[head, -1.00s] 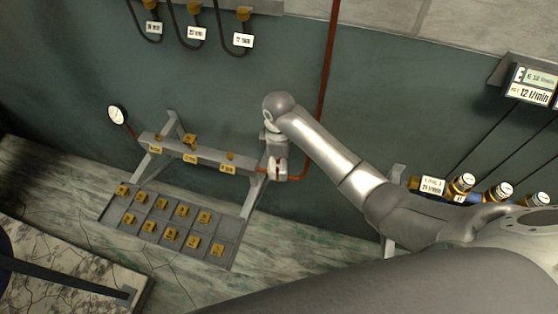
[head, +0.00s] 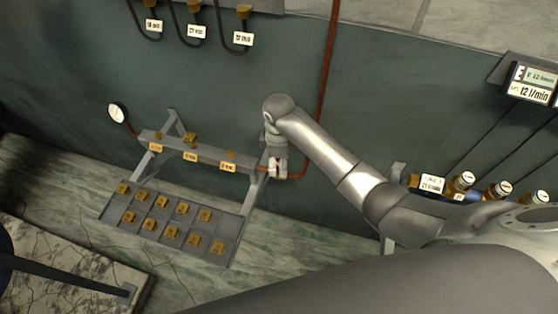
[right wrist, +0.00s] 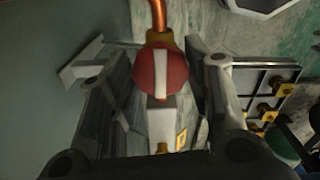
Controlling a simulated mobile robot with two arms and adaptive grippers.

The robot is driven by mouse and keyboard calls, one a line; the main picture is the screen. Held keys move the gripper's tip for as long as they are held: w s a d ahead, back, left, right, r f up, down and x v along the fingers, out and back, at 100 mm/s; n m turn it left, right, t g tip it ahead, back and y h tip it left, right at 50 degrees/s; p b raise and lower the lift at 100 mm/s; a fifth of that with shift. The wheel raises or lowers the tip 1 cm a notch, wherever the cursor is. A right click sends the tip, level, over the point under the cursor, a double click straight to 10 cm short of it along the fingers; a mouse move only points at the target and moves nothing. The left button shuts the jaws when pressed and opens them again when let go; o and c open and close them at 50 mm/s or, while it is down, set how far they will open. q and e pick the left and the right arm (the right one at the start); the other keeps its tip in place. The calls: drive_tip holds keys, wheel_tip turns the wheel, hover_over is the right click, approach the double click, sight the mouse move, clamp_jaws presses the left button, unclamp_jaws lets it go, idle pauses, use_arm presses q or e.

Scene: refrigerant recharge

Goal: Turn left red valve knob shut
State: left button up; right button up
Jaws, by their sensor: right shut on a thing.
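The red valve knob (right wrist: 148,72) with a white stripe shows in the right wrist view, at the end of the copper pipe (right wrist: 158,16). The stripe stands upright in that picture. My right gripper (head: 278,168) is at the right end of the manifold rail (head: 210,155) in the head view. Its two fingers stand on either side of the knob and are shut on it. In the head view the gripper mostly hides the knob. My left gripper is not in view.
A grey tray (head: 232,229) with several brass fittings lies below the rail. A round gauge (head: 117,113) is at the rail's left. The copper pipe (head: 325,75) climbs the wall beside my gripper. Several gauged valves and a flow display (head: 533,84) are at the right.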

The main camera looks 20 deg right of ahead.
drive_tip(key=shift+m, duration=0.3)
drive_tip(key=m, duration=0.3)
drive_tip(key=shift+m, duration=0.4)
drive_tip(key=m, duration=0.4)
drive_tip(key=shift+m, duration=0.3)
drive_tip(key=m, duration=0.3)
drive_tip(key=shift+a+m, duration=0.1)
drive_tip(key=shift+m, duration=0.2)
drive_tip(key=m, duration=0.5)
drive_tip(key=shift+r, duration=0.1)
drive_tip(key=o, duration=1)
